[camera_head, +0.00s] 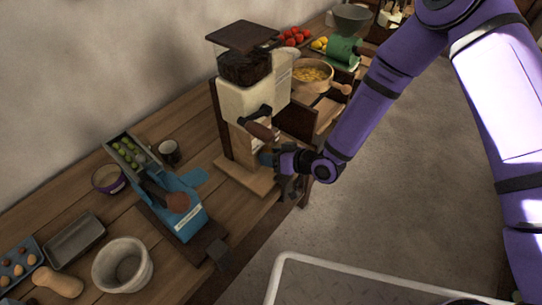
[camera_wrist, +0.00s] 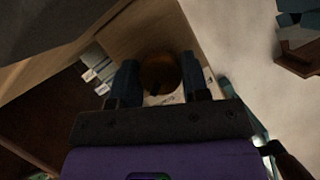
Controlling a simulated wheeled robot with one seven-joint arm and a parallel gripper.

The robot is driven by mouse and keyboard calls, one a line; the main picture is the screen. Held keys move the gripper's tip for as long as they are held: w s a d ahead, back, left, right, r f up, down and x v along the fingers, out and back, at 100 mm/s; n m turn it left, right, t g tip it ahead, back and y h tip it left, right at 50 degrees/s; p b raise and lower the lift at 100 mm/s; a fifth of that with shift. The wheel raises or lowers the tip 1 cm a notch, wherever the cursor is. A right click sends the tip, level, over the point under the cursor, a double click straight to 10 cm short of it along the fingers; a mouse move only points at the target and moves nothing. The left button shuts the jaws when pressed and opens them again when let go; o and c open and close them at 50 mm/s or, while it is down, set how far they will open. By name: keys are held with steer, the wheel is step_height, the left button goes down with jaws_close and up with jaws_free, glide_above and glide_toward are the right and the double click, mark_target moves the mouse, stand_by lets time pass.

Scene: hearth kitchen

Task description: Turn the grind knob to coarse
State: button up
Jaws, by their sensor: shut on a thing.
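The cream grinder (camera_head: 240,102) with a dark hopper on top stands upright on a wooden base on the counter. My gripper (camera_head: 267,159) is at the grinder's lower front, coming from the right. In the wrist view a round brown knob (camera_wrist: 158,70) with a dark mark sits between the two fingers of my gripper (camera_wrist: 159,77), which is shut on it. White printed labels (camera_wrist: 165,99) lie beside the knob, partly covered by the fingers and too blurred to read. In the head view the knob is hidden by my gripper.
A dark crank handle with a brown grip (camera_head: 260,131) sticks out just above my gripper. A blue device (camera_head: 178,205) with a tray of green fruit stands to the left. A wooden bowl (camera_head: 313,74) and a green mill (camera_head: 343,50) are behind. Open floor lies to the right.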

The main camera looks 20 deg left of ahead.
steer(key=shift+f+m+g, duration=0.1)
steer(key=shift+m+g, duration=0.2)
steer(key=shift+m, duration=0.1)
steer(key=shift+y, duration=0.3)
steer(key=o, duration=0.9)
steer(key=shift+d, duration=0.1)
steer(key=v, duration=1)
steer(key=shift+d, duration=0.3)
steer(key=shift+r, duration=0.25)
